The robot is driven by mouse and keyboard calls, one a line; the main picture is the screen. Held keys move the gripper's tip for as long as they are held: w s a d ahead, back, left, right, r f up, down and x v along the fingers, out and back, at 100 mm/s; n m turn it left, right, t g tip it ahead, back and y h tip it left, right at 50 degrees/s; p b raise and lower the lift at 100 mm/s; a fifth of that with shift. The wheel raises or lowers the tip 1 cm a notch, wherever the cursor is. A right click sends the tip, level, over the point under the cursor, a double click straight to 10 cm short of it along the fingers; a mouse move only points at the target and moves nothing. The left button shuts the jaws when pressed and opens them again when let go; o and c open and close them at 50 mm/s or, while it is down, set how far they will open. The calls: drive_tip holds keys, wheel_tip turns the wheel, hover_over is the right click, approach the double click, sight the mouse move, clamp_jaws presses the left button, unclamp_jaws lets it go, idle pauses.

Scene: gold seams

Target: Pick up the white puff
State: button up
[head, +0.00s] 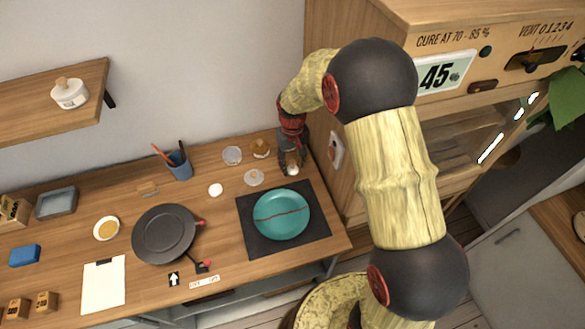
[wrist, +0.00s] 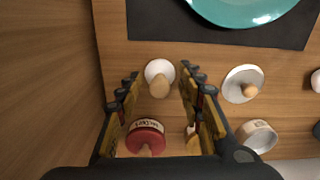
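The white puff (wrist: 158,68), a small round white piece with a tan wooden knob, stands on the wooden bench. In the wrist view it lies between the tips of my gripper (wrist: 161,82), whose two fingers are apart with a gap on each side of it. In the head view my gripper (head: 291,158) points down at the back right of the bench, with the white puff (head: 293,171) just below its fingertips. I cannot tell how far down the fingers reach around it.
A clear lid with a wooden knob (wrist: 243,84) and a glass jar (wrist: 257,136) stand to the right. A red-lidded jar (wrist: 145,137) sits close by the left finger. A teal plate (head: 282,214) lies on a dark mat (head: 318,238). The wooden cabinet (head: 340,95) stands close at right.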

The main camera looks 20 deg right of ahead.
drive_tip(key=c, duration=0.6)
drive_tip(key=shift+o, duration=0.2)
drive_tip(key=shift+r, duration=0.1)
drive_tip(key=shift+r, duration=0.6)
drive_tip(key=s+a+r+p, duration=0.3)
drive_tip(key=s+a+r, duration=0.1)
drive_tip(key=s+r, duration=0.7)
drive_tip(key=shift+s+a+r, duration=0.2)
drive_tip(key=shift+s+r, duration=0.1)
drive_tip(key=shift+s, duration=0.9)
